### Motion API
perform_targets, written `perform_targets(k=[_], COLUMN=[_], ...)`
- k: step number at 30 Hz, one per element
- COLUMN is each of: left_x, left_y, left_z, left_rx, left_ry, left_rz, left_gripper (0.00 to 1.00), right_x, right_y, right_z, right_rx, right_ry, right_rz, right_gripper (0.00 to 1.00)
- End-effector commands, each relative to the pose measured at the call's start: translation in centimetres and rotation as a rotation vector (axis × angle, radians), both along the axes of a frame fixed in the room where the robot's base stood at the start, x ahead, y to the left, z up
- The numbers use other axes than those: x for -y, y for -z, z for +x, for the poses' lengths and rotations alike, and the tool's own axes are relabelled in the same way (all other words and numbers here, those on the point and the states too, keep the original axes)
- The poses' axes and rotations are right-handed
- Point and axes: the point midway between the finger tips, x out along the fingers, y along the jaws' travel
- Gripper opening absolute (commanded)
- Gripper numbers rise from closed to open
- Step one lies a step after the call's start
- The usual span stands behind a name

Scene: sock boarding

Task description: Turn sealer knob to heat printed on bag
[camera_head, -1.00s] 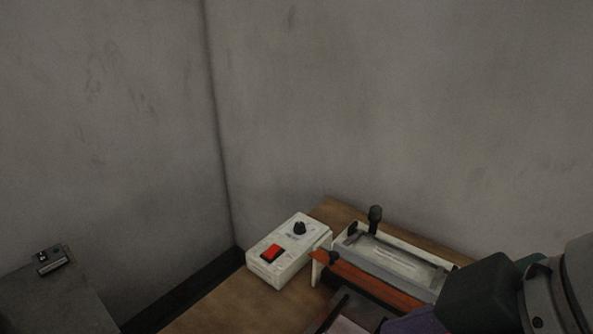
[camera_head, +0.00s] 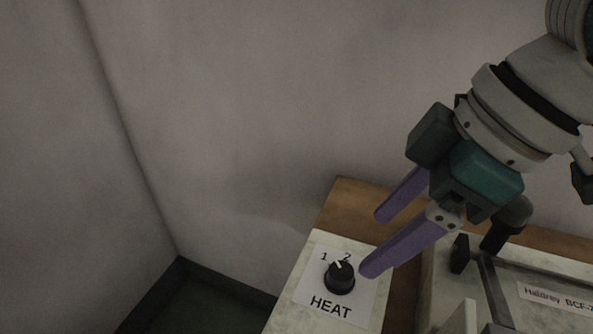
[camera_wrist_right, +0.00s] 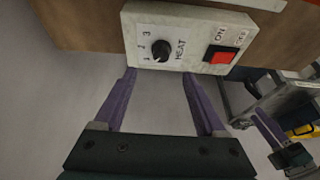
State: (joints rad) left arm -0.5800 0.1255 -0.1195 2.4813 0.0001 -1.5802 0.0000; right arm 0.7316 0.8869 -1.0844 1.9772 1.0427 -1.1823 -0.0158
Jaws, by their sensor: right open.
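The black heat knob (camera_head: 339,280) sits on a white label reading HEAT on the pale control box (camera_head: 292,318). In the head view, the digits 1 and 2 show above it and its white mark points up between them. The knob also shows in the right wrist view (camera_wrist_right: 161,49). My right gripper (camera_head: 374,245) is open, its purple fingers just right of the knob; the nearer fingertip is close to it, contact unclear. In the wrist view both fingertips (camera_wrist_right: 159,74) are below the box edge. Part of my left gripper (camera_wrist_right: 280,140) shows at the right. No bag print is readable.
A red switch (camera_wrist_right: 221,55) with an ON label is on the same box. The sealer (camera_head: 500,282) with its upright black handle (camera_head: 506,226) stands right of the box on the wooden table (camera_head: 345,200). Walls rise behind. A yellow item (camera_wrist_right: 303,131) is partly visible.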

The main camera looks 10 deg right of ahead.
Motion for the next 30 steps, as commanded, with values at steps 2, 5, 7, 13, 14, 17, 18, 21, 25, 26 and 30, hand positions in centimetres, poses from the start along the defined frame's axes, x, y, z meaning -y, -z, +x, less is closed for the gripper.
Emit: perform_targets(k=[2,5,7,13,14,17,18,21,25,26,30], left_x=[0.2,0.3,0.3,0.3,0.3,0.3,0.3,0.2,0.1,0.1,0.0], left_y=[0.5,0.9,1.1,1.6,1.6,1.7,1.7,1.6,1.6,1.6,1.6], left_z=[-0.2,-0.2,-0.2,-0.2,-0.2,-0.1,-0.1,-0.1,0.0,0.0,0.0], left_rx=[-0.005,-0.007,-0.006,-0.006,-0.006,-0.005,-0.004,-0.002,-0.002,-0.002,-0.002], left_ry=[-0.002,-0.005,-0.006,-0.006,-0.006,-0.006,-0.006,-0.005,-0.002,-0.001,0.000], left_rz=[-0.006,-0.010,-0.011,-0.011,-0.011,-0.011,-0.011,-0.009,-0.004,-0.003,0.000], left_gripper=[0.50,0.50,0.50,0.50,0.50,0.50,0.50,0.50,0.50,0.50,0.50], right_x=[-0.6,-1.2,-1.6,-2.4,-2.5,-2.6,-2.6,-2.6,-2.6,-2.6,-2.6], right_y=[1.6,3.5,4.7,7.1,7.3,7.6,7.6,7.6,7.6,7.6,7.6], right_z=[0.2,0.6,0.9,1.5,1.6,1.7,1.7,1.7,1.7,1.7,1.7], right_rx=[-0.004,-0.004,-0.002,0.000,0.000,0.000,0.001,0.001,0.001,0.001,0.001], right_ry=[0.000,-0.001,-0.002,-0.001,-0.001,-0.002,-0.001,-0.001,-0.001,-0.001,-0.001], right_rz=[0.000,-0.001,-0.001,-0.001,-0.001,-0.001,-0.002,-0.002,-0.002,-0.002,-0.002], right_gripper=[0.73,0.73,0.73,0.73,0.73,0.73,0.73,0.73,0.70,0.67,0.51])
